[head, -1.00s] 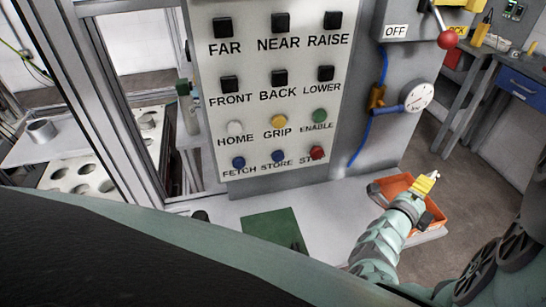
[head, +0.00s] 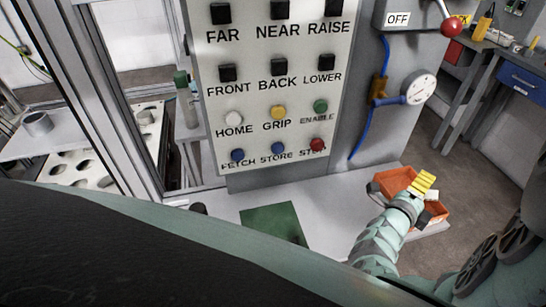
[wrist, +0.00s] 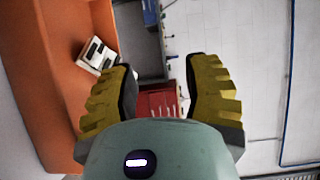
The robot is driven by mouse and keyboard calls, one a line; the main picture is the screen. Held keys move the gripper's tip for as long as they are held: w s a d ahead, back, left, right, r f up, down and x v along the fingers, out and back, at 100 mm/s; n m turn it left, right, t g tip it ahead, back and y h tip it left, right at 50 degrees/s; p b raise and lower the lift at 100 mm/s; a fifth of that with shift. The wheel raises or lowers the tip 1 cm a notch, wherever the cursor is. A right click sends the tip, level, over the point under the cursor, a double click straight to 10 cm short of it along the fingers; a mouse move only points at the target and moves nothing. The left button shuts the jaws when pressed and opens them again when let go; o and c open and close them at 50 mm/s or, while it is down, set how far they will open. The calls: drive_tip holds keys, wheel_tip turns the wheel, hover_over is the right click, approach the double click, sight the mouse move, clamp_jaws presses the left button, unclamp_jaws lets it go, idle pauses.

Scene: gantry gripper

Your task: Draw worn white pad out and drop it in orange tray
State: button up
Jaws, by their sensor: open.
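The orange tray (head: 396,180) sits at the right end of the grey bench in the head view and fills the left side of the wrist view (wrist: 45,60). A small white block with dark marks (wrist: 97,57) lies inside it; it looks like the worn pad. A white patch (head: 432,195) also shows in the tray, beside my gripper, in the head view. My gripper (head: 425,181) is over the tray with its yellow fingers apart. In the wrist view my gripper (wrist: 160,85) has nothing between its fingers.
A button panel (head: 270,85) stands behind the bench, with a gauge (head: 417,88) and a red-knobbed lever (head: 453,25) at its right. A green mat (head: 272,224) lies on the bench (head: 330,200). A white rack with round holes (head: 85,170) is at left.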

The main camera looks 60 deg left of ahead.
drive_tip(key=s, duration=0.4)
drive_tip(key=s+d, duration=0.1)
drive_tip(key=s, duration=0.3)
drive_tip(key=s+d, duration=0.1)
drive_tip(key=s, duration=0.3)
